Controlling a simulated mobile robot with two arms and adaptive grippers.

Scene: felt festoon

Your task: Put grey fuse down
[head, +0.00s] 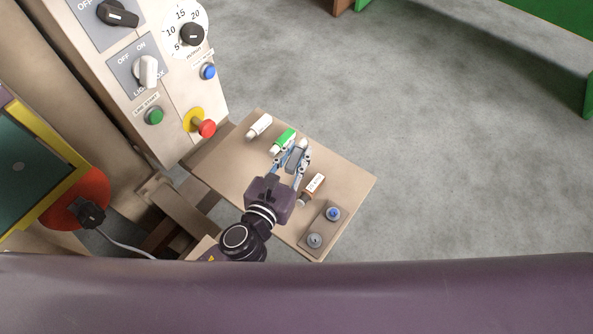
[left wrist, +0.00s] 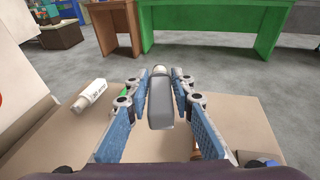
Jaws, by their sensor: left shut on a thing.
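My left gripper (head: 301,156) is shut on the grey fuse (left wrist: 160,108), which has a pale end cap. The gripper is over the small beige shelf (head: 232,165), and the fuse shows between the fingers in the head view (head: 295,157). I cannot tell whether the fuse touches the shelf. A white fuse (head: 260,125) and a green fuse (head: 284,138) lie on the shelf beyond the gripper; the green one is close to the fingertips. An orange-brown fuse with a white label (head: 315,184) lies to the right of the gripper. My right gripper is not in view.
A small plate with a blue button (head: 334,213) and a grey button (head: 314,240) sits at the shelf's near right corner. A control panel (head: 150,110) with knobs and a red stop button (head: 207,128) stands at the left. The shelf's right part (head: 350,178) is bare.

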